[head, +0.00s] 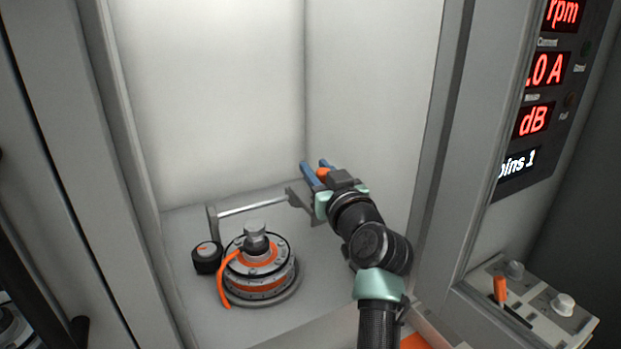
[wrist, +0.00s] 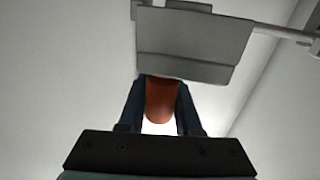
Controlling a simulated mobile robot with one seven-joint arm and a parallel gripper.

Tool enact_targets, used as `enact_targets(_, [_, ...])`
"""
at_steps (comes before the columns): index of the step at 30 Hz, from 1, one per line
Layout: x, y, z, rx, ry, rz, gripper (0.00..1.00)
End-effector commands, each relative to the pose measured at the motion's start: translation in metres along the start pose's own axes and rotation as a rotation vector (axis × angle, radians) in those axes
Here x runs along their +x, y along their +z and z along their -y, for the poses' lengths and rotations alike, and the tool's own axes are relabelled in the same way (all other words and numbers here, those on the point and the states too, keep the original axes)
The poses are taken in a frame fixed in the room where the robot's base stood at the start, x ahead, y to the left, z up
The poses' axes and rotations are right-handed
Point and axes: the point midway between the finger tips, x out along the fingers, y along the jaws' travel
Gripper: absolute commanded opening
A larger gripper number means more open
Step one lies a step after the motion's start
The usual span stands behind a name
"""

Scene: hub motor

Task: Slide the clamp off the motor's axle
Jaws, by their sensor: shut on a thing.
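The hub motor (head: 262,278) is a round grey unit with an orange band, on the chamber floor left of my gripper. A silver, block-like piece (head: 255,229) sits on top at its axle; I cannot tell whether this is the clamp. My gripper (head: 315,172), with blue fingers, is behind and to the right of the motor, apart from it. It is shut on an orange handle (wrist: 160,98), which shows between the fingers in the wrist view. A grey plate (wrist: 192,40) is right by this handle, with a silver rod (head: 250,205) running from it.
A black knob (head: 207,257) stands left of the motor, and an orange cable (head: 224,283) curves down its side. The chamber has pale walls (head: 225,100) and a grey frame on both sides. A control box (head: 540,305) and red displays are outside at the right.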

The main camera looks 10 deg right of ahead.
Motion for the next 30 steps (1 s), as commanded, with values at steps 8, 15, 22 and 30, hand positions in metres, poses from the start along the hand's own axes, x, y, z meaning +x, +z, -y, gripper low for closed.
enact_targets(8, [-0.001, -0.001, -0.005, -0.002, 0.012, -0.002, 0.51])
enact_targets(15, [-0.001, -0.001, -0.003, -0.002, 0.008, -0.002, 0.63])
enact_targets(22, [-0.005, -0.002, -0.003, -0.002, 0.007, -0.003, 0.63])
enact_targets(30, [-0.041, 0.0, -0.004, -0.002, 0.01, -0.002, 0.63])
